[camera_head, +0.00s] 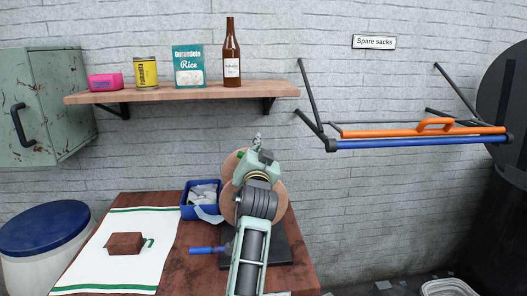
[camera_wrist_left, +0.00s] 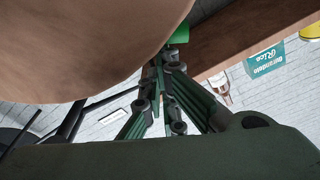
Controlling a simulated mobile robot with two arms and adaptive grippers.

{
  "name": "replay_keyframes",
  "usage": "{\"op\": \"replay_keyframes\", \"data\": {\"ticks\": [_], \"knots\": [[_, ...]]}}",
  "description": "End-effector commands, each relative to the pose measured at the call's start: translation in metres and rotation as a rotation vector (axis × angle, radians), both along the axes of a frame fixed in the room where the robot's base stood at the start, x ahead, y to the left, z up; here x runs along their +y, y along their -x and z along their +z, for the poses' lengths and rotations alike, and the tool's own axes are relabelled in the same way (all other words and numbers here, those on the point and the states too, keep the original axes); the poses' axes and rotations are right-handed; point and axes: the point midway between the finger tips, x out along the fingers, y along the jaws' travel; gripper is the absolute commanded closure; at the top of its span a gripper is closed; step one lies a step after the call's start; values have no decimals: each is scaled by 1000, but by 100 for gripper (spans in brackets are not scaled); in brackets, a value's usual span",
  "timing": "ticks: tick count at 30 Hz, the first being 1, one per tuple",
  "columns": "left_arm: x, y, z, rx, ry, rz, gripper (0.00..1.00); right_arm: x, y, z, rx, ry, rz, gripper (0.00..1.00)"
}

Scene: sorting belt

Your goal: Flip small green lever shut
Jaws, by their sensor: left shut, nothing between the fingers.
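My left gripper (camera_head: 257,141) is shut and empty, raised in front of a round brown body (camera_head: 228,207) on the bench. In the left wrist view its closed fingers (camera_wrist_left: 164,58) point up beside the large brown curved surface (camera_wrist_left: 80,40). A small green piece (camera_wrist_left: 181,33), which looks like the lever, shows just past the fingertips at the edge of that surface. I cannot tell whether the fingers touch it. Its hinge is hidden, and in the head view my arm covers that area. My right gripper is not in view.
A wooden shelf (camera_head: 160,94) with goods hangs behind. A blue bin (camera_head: 187,210), a blue handle (camera_head: 207,250) and a brown block (camera_head: 126,243) on a white cloth (camera_head: 90,275) are left of my arm. An orange-and-blue rack (camera_head: 400,142) is at right.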

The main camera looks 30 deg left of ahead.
Motion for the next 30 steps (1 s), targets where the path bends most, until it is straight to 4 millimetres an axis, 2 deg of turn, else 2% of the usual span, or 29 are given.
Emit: {"op": "replay_keyframes", "data": {"ticks": [12, 30], "knots": [[18, 12, -15, -4, 7, 0, 100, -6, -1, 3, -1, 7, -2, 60], [23, 15, -23, -3, 6, 0, 100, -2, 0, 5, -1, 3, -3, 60]]}}
